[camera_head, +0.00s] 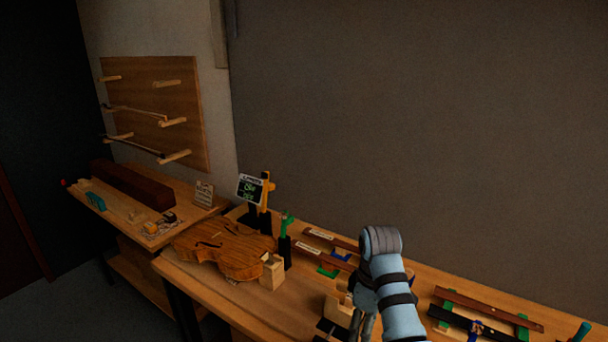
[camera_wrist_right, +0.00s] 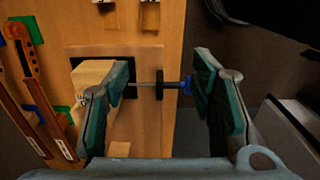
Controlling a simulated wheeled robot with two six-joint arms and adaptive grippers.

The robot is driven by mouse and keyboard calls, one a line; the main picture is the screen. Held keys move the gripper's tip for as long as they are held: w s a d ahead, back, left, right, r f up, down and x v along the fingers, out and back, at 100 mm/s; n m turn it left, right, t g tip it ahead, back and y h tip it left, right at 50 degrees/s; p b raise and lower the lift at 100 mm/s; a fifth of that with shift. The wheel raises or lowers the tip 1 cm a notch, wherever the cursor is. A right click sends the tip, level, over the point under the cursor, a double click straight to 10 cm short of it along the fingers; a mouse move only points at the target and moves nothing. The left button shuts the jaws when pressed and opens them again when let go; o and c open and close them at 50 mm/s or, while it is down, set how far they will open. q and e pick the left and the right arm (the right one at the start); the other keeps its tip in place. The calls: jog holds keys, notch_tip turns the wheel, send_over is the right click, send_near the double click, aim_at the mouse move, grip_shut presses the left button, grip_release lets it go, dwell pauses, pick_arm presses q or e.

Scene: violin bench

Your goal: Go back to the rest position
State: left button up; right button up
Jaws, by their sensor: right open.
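My right arm reaches down over the bench in the head view, and its gripper (camera_head: 362,325) is low in the picture, partly cut off by the bottom edge. In the right wrist view this gripper (camera_wrist_right: 163,72) is open, its two green-padded fingers wide apart. Between them shows a thin rod with a blue part (camera_wrist_right: 186,85) at the bench edge; I see no grip on it. A pale wooden block (camera_wrist_right: 96,72) is beside and partly behind the left finger. My left gripper is not in view.
A violin body (camera_head: 225,247) lies on the bench left of my right arm. A small display (camera_head: 249,188) stands behind it. Wooden strips (camera_head: 490,308) on coloured supports lie right of the arm. A pegged board (camera_head: 155,110) hangs on the wall above a side bench (camera_head: 120,205).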

jog(key=s+d+f+m+t, duration=0.2)
jog(key=s+d+f+m, duration=0.45)
jog(key=s+f, duration=0.7)
jog(key=s+d+r+m+t, duration=0.1)
jog(key=s+d+m, duration=0.1)
jog(key=s, duration=0.6)
jog(key=s+d+m, duration=0.2)
jog(key=s+d, duration=0.1)
jog(key=s, duration=0.6)
notch_tip(320, 180, down, 23)
jog(key=s+d+b, duration=0.1)
jog(key=s+b, duration=0.2)
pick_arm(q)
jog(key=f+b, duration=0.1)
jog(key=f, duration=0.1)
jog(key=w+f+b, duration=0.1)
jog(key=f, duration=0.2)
pick_arm(e)
jog(key=s+d+f+g, duration=0.1)
jog(key=s+f, duration=1.2)
jog(key=shift+f+m+g+h, duration=0.35)
jog(key=shift+m+g+h, duration=0.05)
jog(key=shift+m, duration=0.05)
